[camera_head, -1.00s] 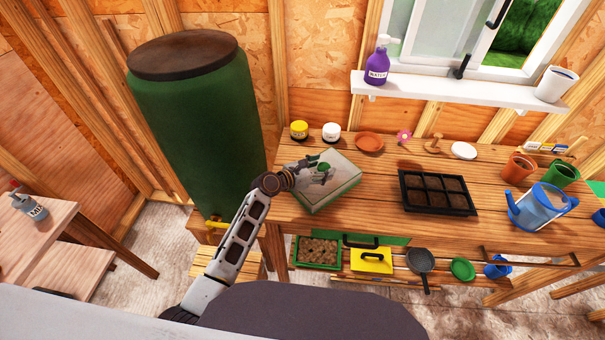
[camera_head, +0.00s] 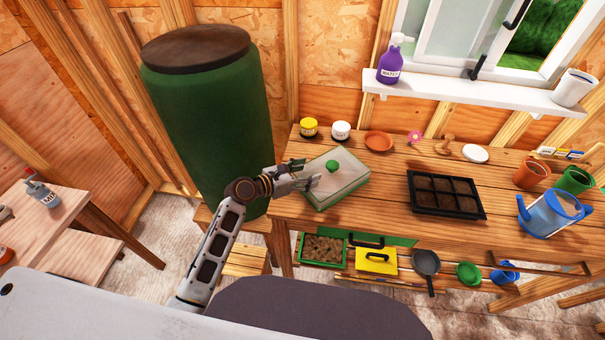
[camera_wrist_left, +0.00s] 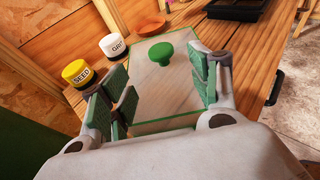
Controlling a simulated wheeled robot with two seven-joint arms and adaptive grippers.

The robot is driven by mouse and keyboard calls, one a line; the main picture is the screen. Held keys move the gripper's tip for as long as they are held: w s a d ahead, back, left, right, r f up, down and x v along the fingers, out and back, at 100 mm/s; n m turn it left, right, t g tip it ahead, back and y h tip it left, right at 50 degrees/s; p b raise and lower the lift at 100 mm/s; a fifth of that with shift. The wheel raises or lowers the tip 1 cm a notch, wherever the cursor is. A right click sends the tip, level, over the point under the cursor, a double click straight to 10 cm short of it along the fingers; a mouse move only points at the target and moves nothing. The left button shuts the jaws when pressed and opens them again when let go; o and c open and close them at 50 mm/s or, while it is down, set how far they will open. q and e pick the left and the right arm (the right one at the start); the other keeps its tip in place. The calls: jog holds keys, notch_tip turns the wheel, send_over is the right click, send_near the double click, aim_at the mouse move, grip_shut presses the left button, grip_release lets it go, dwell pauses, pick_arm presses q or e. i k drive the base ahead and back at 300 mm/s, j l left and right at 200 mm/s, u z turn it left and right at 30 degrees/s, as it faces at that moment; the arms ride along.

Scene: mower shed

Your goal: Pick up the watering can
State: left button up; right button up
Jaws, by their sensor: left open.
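The blue watering can (camera_head: 548,214), partly see-through, stands upright on the right end of the wooden workbench in the head view. My left gripper (camera_head: 308,176) is far to its left, over the near left part of a pale box with green edges (camera_head: 348,190). The gripper is open and empty. The box lid has a green knob (camera_head: 332,167), which shows beyond and between the spread fingers in the left wrist view (camera_wrist_left: 160,53). The watering can is not in the left wrist view. My right gripper is not in view.
A black seed tray (camera_head: 446,212) lies between the box and the can. An orange pot (camera_head: 530,173) and a green pot (camera_head: 574,181) stand behind the can. Yellow (camera_head: 308,128) and white jars (camera_head: 340,131) stand behind the box. A green barrel (camera_head: 208,125) is at left.

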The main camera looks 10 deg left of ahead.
aim_at(557, 209)
jog(key=z, duration=1.7)
